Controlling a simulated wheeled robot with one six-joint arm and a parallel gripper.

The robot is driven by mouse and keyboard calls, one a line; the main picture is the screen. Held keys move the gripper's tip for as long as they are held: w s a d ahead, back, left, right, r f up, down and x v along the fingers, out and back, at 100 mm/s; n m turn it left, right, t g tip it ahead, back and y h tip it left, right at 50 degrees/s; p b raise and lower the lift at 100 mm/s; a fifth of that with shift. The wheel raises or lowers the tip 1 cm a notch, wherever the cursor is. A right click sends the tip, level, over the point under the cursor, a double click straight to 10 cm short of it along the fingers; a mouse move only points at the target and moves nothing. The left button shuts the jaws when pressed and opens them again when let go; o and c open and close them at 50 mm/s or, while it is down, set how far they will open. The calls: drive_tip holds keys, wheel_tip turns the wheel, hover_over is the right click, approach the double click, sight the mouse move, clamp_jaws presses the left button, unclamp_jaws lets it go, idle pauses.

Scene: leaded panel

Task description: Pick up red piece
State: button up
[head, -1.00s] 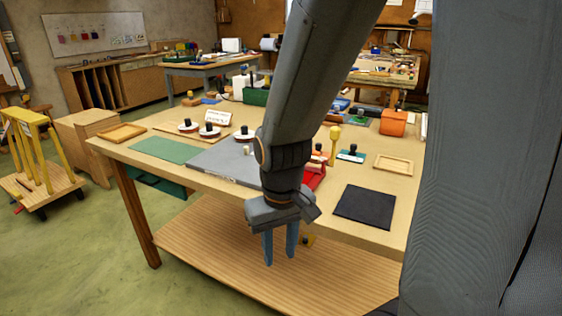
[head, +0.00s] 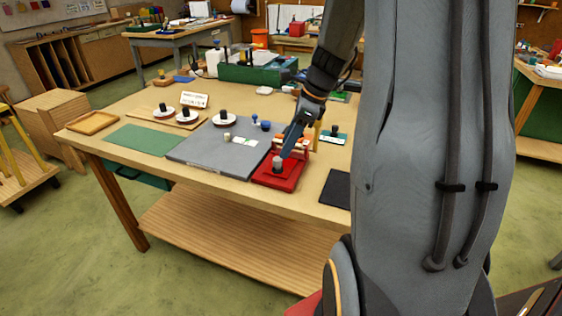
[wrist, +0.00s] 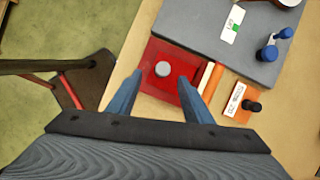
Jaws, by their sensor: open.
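A red piece with a grey round knob (wrist: 162,69) lies in or on a flat red tray (wrist: 157,48) in the wrist view. In the head view the grey knob (head: 277,163) stands up from the red tray (head: 262,178) near the table's front edge. My gripper (head: 284,154) is open just above the tray, pointing down toward it. In the wrist view its two blue fingers (wrist: 159,84) are apart, with the knob between and slightly beyond their tips. Part of the red piece is hidden behind the fingers.
A grey board (head: 208,148) with blue-knobbed and pale pieces lies left of the tray. An orange block with a label and black knob (wrist: 253,106) stands beside it. A black mat (head: 338,187) lies to the right. A green mat (head: 150,141) lies farther left.

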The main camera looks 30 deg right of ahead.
sight(279, 159)
drive_tip(key=shift+w+p+x, duration=0.15)
drive_tip(key=shift+p+x, duration=0.4)
drive_tip(key=shift+x, duration=1.35)
drive_tip(key=shift+w+p+x, duration=0.1)
drive_tip(key=shift+p+x, duration=0.4)
drive_tip(key=shift+x, duration=1.4)
drive_tip(key=shift+d, duration=0.15)
drive_tip(key=c, duration=1.1)
